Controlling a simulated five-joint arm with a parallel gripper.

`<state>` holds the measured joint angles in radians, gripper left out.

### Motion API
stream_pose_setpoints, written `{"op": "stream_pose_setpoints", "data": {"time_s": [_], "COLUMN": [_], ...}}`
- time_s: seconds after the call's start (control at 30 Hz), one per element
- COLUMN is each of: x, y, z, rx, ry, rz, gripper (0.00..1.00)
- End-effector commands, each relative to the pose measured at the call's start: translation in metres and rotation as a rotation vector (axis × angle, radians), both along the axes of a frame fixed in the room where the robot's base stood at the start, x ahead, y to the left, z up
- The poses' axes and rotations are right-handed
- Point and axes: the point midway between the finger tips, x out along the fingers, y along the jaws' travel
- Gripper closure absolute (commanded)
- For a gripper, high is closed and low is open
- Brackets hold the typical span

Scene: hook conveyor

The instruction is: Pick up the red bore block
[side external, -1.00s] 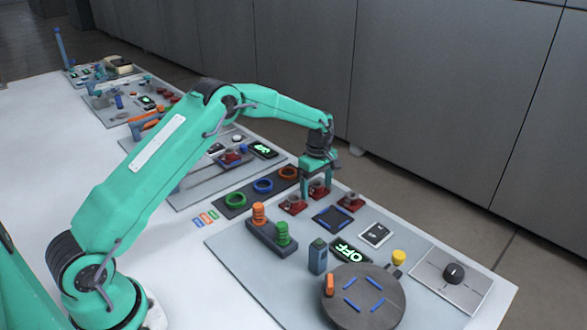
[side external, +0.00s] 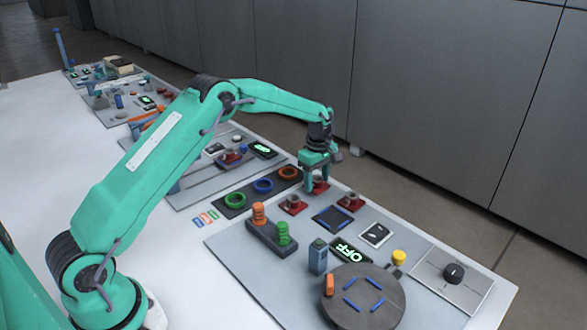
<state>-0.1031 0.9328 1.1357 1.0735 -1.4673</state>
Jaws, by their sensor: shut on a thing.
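Several small red pieces stand in a group near the far edge of the grey board. One red block (side external: 321,186) is between the fingers of my gripper (side external: 317,186), which is shut on it from above. The fingers partly hide this block, and I cannot tell whether it is clear of the board. A second red piece (side external: 293,205) sits to the left and nearer, and a third red piece (side external: 351,202) sits to the right. The bores are too small to make out clearly.
A dark square pad with blue marks (side external: 333,217) lies just in front. A dark tray (side external: 235,209) with green, blue and orange rings is at left. A round grey turntable (side external: 365,318), a lit OFF display (side external: 349,251) and a yellow knob (side external: 399,257) stand nearer.

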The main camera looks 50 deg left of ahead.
Motion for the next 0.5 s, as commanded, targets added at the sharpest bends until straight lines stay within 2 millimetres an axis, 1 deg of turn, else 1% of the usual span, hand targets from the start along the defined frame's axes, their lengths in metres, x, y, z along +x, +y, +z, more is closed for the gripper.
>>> {"op": "stream_pose_setpoints", "data": {"time_s": [0.03,0.13,0.5], "x": [0.001,0.001,-0.026], "y": [0.0,0.0,-0.058], "z": [0.009,0.023,0.061], "rx": [0.001,0.0,0.0], "ry": [-0.005,-0.005,-0.004], "rz": [0.0,0.0,-0.003], "gripper": [0.78,0.78,0.78]}}
